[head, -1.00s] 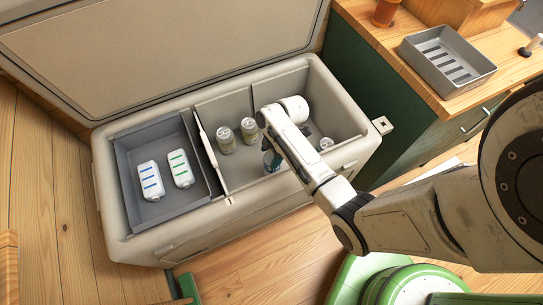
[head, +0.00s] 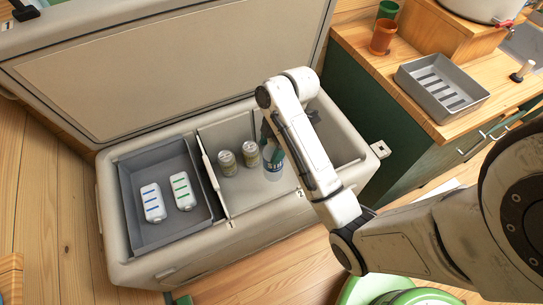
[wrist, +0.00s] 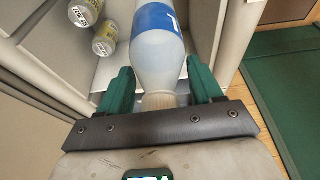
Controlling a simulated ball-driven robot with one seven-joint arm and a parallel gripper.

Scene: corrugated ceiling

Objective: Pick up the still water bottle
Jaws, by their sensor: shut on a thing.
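A pale bottle with a blue label (wrist: 158,24) stretches away from my gripper (wrist: 162,88) in the wrist view. The green fingers sit on either side of its ribbed, narrow end and are shut on it. My wrist hides part of the gripper. I cannot tell whether the bottle's base is clear of the cooler floor.
Two cans, one here (head: 227,162) and one here (head: 250,154), stand left of the bottle. A divider (head: 214,180) separates them from a grey tray (head: 150,243) holding two white packs (head: 152,202). The raised lid (head: 150,75) stands behind. A wooden counter (head: 425,105) is at right.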

